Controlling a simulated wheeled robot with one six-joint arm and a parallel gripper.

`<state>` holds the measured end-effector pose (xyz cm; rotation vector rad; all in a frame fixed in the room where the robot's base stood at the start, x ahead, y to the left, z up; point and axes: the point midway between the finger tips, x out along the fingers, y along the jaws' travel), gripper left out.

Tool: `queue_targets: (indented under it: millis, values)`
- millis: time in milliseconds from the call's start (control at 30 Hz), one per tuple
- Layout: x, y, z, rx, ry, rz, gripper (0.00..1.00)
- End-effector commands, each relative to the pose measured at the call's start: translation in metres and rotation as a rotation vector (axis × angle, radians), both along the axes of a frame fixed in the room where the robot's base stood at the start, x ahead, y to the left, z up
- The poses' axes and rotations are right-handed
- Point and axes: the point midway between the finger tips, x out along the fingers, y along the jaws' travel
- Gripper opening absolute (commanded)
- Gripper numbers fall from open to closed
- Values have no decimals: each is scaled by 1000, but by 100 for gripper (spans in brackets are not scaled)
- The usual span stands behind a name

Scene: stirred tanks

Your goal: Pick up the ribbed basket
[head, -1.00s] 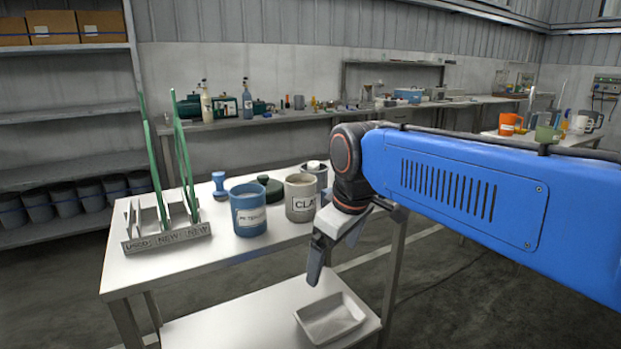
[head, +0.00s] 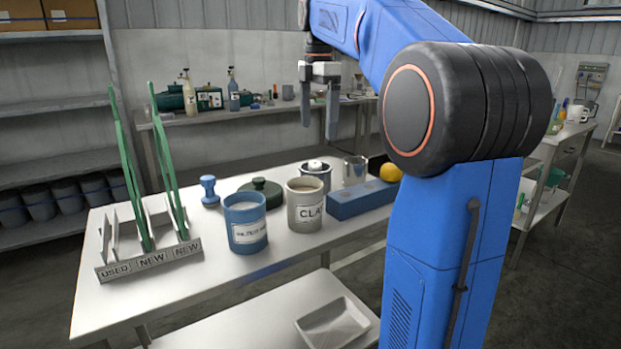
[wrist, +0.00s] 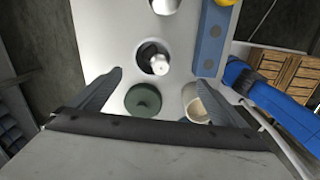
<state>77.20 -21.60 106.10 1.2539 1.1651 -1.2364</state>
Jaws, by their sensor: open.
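I cannot make out a ribbed basket in either view. My gripper (head: 320,108) is raised above the back of the white table (head: 180,285) in the head view, its fingers pointing down, apart and empty. In the wrist view the open fingers (wrist: 160,95) frame a dark green round lidded thing (wrist: 143,100) below. The beige CLAY pot (wrist: 195,102) is near the right finger, and a grey pot with a pale knob (wrist: 152,62) is further ahead. My gripper touches none of them.
On the table stand a rack with green sticks (head: 150,258), a blue pot (head: 245,225), a blue block (head: 360,198) and a yellow-orange ball (head: 390,172). A white tray (head: 335,325) lies on the lower shelf. A slatted wooden thing (wrist: 285,70) shows at right.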

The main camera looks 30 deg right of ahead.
Motion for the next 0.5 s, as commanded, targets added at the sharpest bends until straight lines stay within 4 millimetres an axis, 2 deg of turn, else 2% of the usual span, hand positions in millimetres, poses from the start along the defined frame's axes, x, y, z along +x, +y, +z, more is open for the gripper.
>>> queue_targets:
  millis: [133, 267, 500]
  values:
    - [11, -11, 6, 4, 16, 68, 96]
    - [13, -12, 1, 5, 21, 87, 96]
    - [12, -12, -38, 7, 23, 87, 96]
